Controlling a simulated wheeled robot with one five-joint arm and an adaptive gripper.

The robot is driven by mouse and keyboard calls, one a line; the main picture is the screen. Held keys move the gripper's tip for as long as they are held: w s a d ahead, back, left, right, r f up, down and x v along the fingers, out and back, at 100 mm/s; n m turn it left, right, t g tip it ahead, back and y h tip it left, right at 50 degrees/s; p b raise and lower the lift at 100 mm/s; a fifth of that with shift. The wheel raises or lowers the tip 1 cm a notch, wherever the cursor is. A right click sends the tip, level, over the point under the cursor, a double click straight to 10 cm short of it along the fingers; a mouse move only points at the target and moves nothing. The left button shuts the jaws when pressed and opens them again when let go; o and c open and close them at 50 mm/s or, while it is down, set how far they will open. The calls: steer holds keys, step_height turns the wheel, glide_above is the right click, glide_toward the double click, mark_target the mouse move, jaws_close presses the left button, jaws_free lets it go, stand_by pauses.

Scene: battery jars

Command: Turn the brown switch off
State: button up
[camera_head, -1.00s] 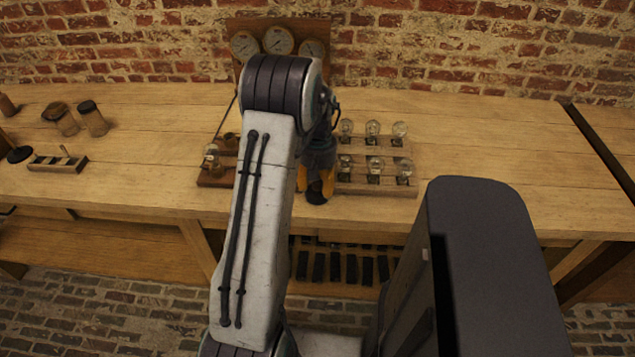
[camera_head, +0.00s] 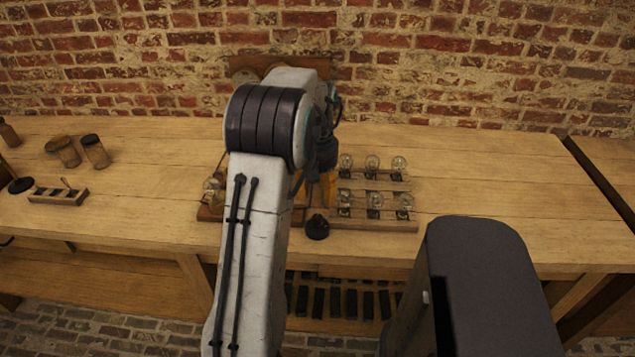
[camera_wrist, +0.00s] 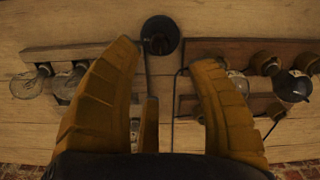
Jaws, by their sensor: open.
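A dark round piece (camera_head: 317,228) with a short stem stands at the front of the bench, between two wooden boards; it also shows near the top middle of the wrist view (camera_wrist: 160,35), with thin wires running from it. It may be the brown switch, but its setting cannot be made out. My gripper (camera_head: 320,188) is open, with yellow fingers just behind this piece in the head view. In the wrist view, my gripper (camera_wrist: 165,53) has its fingertips apart on either side of the piece, holding nothing. A narrow upright brown part (camera_wrist: 148,125) shows between the fingers.
A lamp rack (camera_head: 400,226) with several bulbs stands right of my gripper. A board (camera_head: 208,214) with a bulb is at left, partly behind my arm. Jars (camera_head: 96,150) and a small block with a lever (camera_head: 58,195) stand far left. The bench at right is clear.

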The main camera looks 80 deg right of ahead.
steer(key=shift+r, duration=1.3)
